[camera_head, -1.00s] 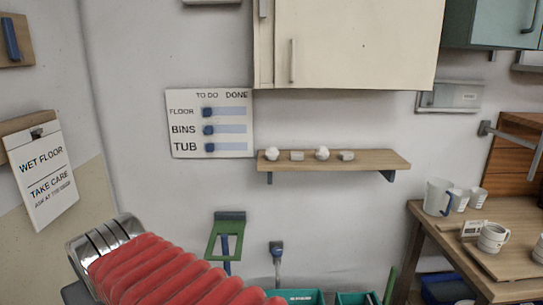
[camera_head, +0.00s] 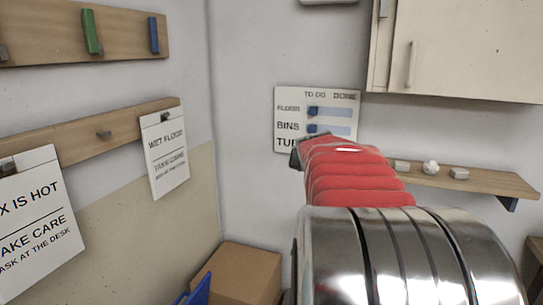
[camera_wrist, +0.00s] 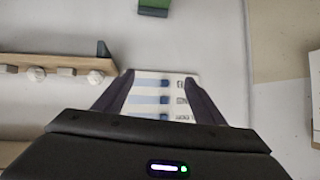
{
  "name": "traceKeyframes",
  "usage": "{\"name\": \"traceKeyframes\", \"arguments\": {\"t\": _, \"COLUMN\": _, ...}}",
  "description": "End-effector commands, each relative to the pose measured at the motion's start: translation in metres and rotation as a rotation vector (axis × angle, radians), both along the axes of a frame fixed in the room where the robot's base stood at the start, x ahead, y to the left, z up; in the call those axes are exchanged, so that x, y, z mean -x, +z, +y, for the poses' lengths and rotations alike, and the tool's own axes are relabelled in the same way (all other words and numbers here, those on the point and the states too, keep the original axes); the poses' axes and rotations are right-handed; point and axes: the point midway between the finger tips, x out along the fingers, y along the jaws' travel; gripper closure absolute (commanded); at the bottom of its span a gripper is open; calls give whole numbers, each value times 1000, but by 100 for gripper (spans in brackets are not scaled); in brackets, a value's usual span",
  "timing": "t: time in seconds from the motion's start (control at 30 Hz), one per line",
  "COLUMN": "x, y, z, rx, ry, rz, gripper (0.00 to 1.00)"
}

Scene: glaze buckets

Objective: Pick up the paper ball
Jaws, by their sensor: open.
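A wooden shelf (camera_head: 480,182) on the wall bears small whitish things. A round, crumpled-looking white ball (camera_head: 430,167) sits there between two pale blocks. The wrist view shows the scene turned over, with two round white balls (camera_wrist: 36,74) and (camera_wrist: 95,77) on the shelf at left; I cannot tell which is paper. My gripper (camera_wrist: 159,77) is open and empty, its fingers apart with the wall board behind them. The balls lie left of the fingers in that view. In the head view my red-sleeved arm hides the shelf's left end.
A TO DO board (camera_head: 285,105) hangs on the wall behind my arm. A cream cabinet (camera_head: 465,50) hangs above the shelf. A cardboard box (camera_head: 240,275) stands low in the corner. Pegged rails and paper signs (camera_head: 165,155) line the left wall.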

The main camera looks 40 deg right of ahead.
Motion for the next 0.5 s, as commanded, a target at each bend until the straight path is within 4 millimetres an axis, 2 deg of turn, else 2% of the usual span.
{"name": "traceKeyframes", "arguments": {"t": 0.03, "x": 7, "y": 0, "z": -24, "rx": 7, "ry": -33, "rz": -12, "gripper": 36}}
{"name": "traceKeyframes", "arguments": {"t": 0.1, "x": 17, "y": 2, "z": -55, "rx": 24, "ry": -76, "rz": -36, "gripper": 36}}
{"name": "traceKeyframes", "arguments": {"t": 0.3, "x": 53, "y": 7, "z": -138, "rx": 71, "ry": -184, "rz": -98, "gripper": 36}}
{"name": "traceKeyframes", "arguments": {"t": 0.4, "x": 71, "y": 7, "z": -169, "rx": 90, "ry": -224, "rz": -122, "gripper": 36}}
{"name": "traceKeyframes", "arguments": {"t": 0.5, "x": 83, "y": 8, "z": -188, "rx": 103, "ry": -249, "rz": -138, "gripper": 36}}
